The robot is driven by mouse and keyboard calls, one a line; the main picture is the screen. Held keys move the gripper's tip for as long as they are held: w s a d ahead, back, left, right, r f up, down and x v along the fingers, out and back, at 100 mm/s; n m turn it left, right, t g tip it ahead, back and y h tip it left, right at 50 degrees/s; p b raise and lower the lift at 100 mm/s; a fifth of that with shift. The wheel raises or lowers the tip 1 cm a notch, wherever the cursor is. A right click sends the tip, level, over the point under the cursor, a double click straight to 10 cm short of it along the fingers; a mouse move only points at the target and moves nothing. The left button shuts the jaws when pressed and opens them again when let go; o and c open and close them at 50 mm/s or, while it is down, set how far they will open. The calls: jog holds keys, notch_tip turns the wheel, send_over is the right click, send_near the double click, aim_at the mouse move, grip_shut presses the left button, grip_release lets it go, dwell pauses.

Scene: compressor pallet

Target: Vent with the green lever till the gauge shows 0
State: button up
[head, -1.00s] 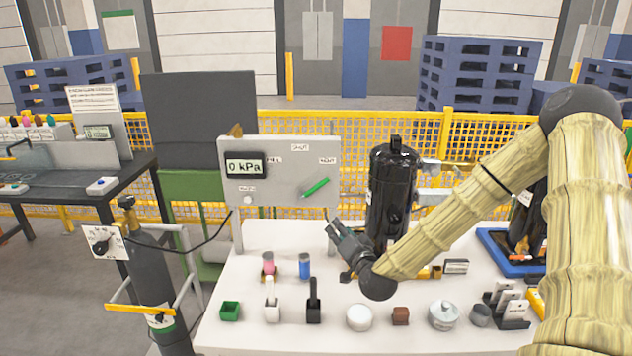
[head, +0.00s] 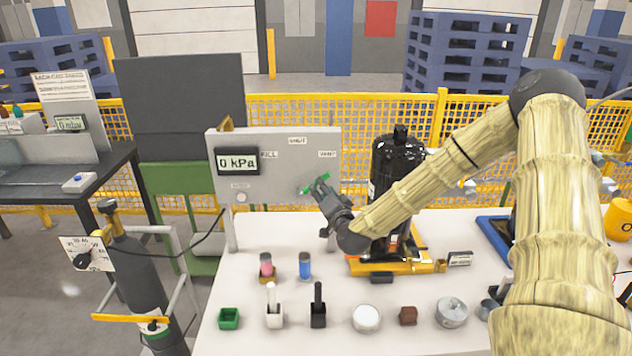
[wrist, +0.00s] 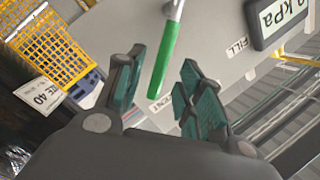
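The green lever (head: 323,177) is on the grey panel (head: 285,150), slanting up and right toward the VENT label (head: 328,154). My gripper (head: 321,189) is in front of it and hides part of it. In the wrist view my gripper (wrist: 160,90) is open, and the free end of the green lever (wrist: 161,72) lies between its two fingers with space on both sides. The gauge (head: 238,161) on the panel's left reads 0 kPa; part of it shows in the wrist view (wrist: 278,17).
A black cylinder (head: 390,165) stands on a yellow base right of the panel, behind my arm. The white table (head: 250,345) bears several small objects toward the front. A grey gas bottle (head: 140,270) stands at left. A yellow fence (head: 440,160) runs behind.

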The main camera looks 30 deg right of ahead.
jog(key=shift+p+x, duration=0.6)
jog(key=shift+x, duration=1.95)
jog(key=shift+c, duration=0.2)
grip_shut()
